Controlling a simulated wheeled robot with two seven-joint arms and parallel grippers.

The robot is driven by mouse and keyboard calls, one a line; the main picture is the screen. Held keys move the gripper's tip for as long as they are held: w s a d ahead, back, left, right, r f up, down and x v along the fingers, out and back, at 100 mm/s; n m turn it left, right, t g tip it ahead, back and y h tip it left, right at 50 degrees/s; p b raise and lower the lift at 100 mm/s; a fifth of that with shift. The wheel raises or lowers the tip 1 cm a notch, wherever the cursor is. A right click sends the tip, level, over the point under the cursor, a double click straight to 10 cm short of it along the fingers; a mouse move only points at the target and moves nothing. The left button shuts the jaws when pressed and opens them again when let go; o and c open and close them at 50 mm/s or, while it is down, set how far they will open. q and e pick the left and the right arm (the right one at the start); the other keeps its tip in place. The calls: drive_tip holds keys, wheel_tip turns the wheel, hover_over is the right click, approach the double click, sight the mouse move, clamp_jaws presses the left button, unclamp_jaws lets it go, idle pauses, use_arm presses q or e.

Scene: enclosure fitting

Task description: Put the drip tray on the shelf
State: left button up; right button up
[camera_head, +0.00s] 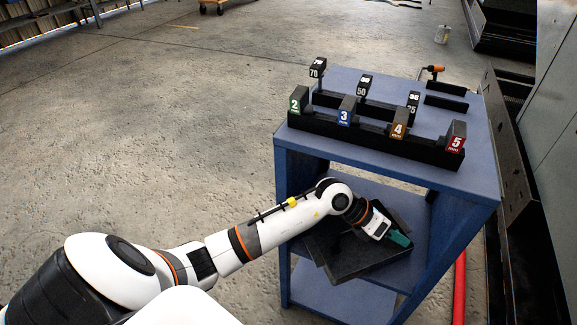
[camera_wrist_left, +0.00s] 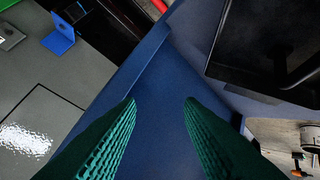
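The black drip tray (camera_head: 340,262) lies askew at the middle shelf (camera_head: 405,205) of the blue cart, under my left arm. Its near corner appears to reach past the shelf's front edge; I cannot tell how fully it is supported. In the left wrist view the tray (camera_wrist_left: 235,62) shows at the upper right, outside the fingers. My left gripper (camera_head: 401,239), with green fingers, is at the tray's right end in the head view. In the wrist view its fingers (camera_wrist_left: 160,115) are apart, with only blue surface between them. My right gripper is not in view.
The cart's top (camera_head: 330,152) carries black racks with numbered blocks (camera_head: 347,112) and an orange-handled tool (camera_head: 434,72). A blue post (camera_head: 440,255) stands right of the gripper. A lower shelf (camera_head: 330,295) looks clear. A red pipe (camera_head: 460,285) and dark cabinets are at the right.

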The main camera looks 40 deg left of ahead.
use_arm(q)
wheel_tip(320, 180, up, 10)
drive_tip(key=s+d+n+t+h, duration=0.2)
drive_tip(key=n+t+h, duration=0.2)
drive_tip(key=n+t, duration=0.6)
drive_tip(key=s+a+f+n+t+y, duration=0.1)
drive_tip(key=a+f+n+y, duration=0.1)
drive_tip(key=a+n+y, duration=0.55)
drive_tip(key=s+a+f+n+t+y, duration=0.1)
drive_tip(key=a+f+n+y, duration=0.3)
drive_tip(key=n, duration=0.7)
drive_tip(key=s+a+f+n+g+y, duration=0.4)
drive_tip(key=s+f+n+g, duration=0.45)
drive_tip(key=s+f, duration=0.4)
drive_tip(key=s+d+f+n+g+h, duration=0.1)
drive_tip(key=s+d+f+g, duration=0.1)
drive_tip(key=s, duration=0.3)
drive_tip(key=s+d+f+g+h, duration=0.1)
drive_tip(key=s+d+f+g, duration=0.1)
drive_tip(key=s, duration=0.4)
drive_tip(key=shift+f+n+g+h, duration=0.4)
drive_tip(key=shift+f+g, duration=0.25)
drive_tip(key=shift+g, duration=0.4)
